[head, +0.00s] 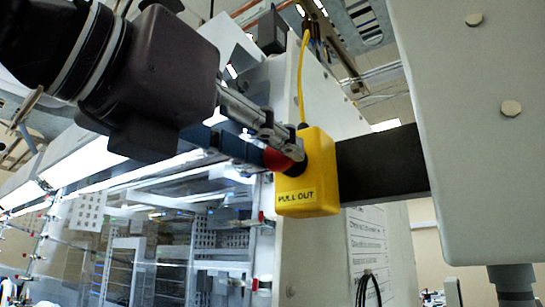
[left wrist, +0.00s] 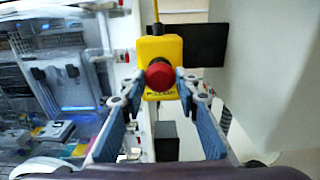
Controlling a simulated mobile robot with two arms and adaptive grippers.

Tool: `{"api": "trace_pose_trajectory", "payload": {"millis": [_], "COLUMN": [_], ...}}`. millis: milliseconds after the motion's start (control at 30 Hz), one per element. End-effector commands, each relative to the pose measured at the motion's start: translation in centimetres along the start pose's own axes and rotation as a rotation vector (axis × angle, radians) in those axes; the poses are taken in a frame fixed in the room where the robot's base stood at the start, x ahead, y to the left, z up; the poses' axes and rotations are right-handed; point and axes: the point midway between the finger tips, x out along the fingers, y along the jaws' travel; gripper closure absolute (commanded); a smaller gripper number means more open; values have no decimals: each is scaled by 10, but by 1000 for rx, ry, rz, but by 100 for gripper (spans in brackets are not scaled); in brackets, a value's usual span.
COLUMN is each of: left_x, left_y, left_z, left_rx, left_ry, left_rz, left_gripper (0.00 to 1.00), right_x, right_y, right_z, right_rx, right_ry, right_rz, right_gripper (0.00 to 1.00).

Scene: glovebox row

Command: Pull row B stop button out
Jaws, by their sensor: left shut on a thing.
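The stop button is a red mushroom knob (head: 278,160) on the face of a yellow box (head: 306,200) labelled "PULL OUT". In the left wrist view the red knob (left wrist: 160,75) is in the middle, in front of the yellow box (left wrist: 170,48). My left gripper (head: 290,148) reaches in from the left and is shut on the red knob, its fingers hiding part of it. In the left wrist view my gripper's fingertips (left wrist: 160,82) sit on either side of the knob. My right gripper is in neither view.
The box sits on a dark bracket (head: 382,167) beside a large pale panel (head: 475,130). A yellow cable (head: 301,75) rises from its top. Left of it stands a glovebox with a clear window (head: 165,235). A sheet of printed text (head: 368,240) hangs below the bracket.

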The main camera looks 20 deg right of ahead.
Motion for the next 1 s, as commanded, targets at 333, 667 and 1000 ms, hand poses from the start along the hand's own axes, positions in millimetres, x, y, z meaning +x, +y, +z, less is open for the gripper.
{"api": "trace_pose_trajectory", "payload": {"millis": [333,667,1000], "left_x": [0,-9,-78], "left_y": [-1,0,0], "left_z": [-1,0,0], "left_rx": [1,2,2], "left_ry": [4,2,-2], "left_rz": [-1,-1,1], "left_gripper": [53,53,53], "right_x": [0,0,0], "right_y": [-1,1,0], "right_z": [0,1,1], "right_rx": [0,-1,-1], "right_ry": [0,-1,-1], "right_rz": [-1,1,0], "right_gripper": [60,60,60]}}
